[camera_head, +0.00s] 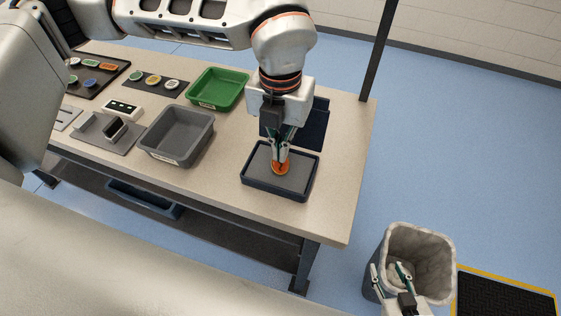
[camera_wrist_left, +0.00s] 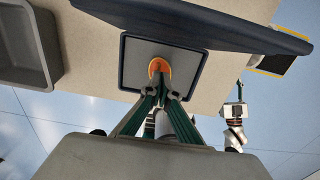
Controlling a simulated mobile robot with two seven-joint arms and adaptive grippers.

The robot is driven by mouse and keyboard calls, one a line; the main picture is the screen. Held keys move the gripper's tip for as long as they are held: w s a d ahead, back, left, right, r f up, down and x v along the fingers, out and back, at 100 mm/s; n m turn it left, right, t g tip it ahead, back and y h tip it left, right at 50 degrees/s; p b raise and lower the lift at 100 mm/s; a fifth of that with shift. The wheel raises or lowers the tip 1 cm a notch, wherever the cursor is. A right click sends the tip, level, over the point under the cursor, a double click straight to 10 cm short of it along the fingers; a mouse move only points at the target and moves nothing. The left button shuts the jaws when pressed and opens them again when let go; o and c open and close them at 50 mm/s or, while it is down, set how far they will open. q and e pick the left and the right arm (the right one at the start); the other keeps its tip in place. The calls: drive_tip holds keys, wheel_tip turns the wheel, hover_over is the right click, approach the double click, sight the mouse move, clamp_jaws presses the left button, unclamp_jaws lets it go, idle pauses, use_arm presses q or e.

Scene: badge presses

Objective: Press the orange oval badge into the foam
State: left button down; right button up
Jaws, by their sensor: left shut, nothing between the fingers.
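The orange oval badge (camera_head: 280,168) lies on the grey foam (camera_head: 297,182) inside a dark blue open case (camera_head: 275,191). My left gripper (camera_head: 281,160) points straight down over it, shut, with its fingertips at the badge and nothing between them. In the left wrist view the badge (camera_wrist_left: 159,67) shows just beyond the closed fingertips (camera_wrist_left: 160,82), partly hidden by them. Whether the badge sits level in the foam or on top of it I cannot tell. My right gripper (camera_head: 390,280) hangs low at the bottom right, over the bin; its finger gap is unclear.
A grey tray (camera_head: 176,153) and a green tray (camera_head: 207,105) stand left of the case. A press (camera_head: 103,132) and dark boards with several badges (camera_head: 90,83) lie farther left. A lined bin (camera_head: 445,245) stands on the floor at right.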

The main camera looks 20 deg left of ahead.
use_arm(q)
drive_tip(key=shift+f+b, duration=1.1)
drive_tip(key=shift+f, duration=0.45)
idle(0.4)
drive_tip(key=shift+r, duration=0.1)
drive_tip(key=shift+r+p, duration=1.4)
drive_tip(key=shift+r, duration=1.3)
drive_tip(key=shift+r+p, duration=0.55)
drive_tip(key=shift+r, duration=0.7)
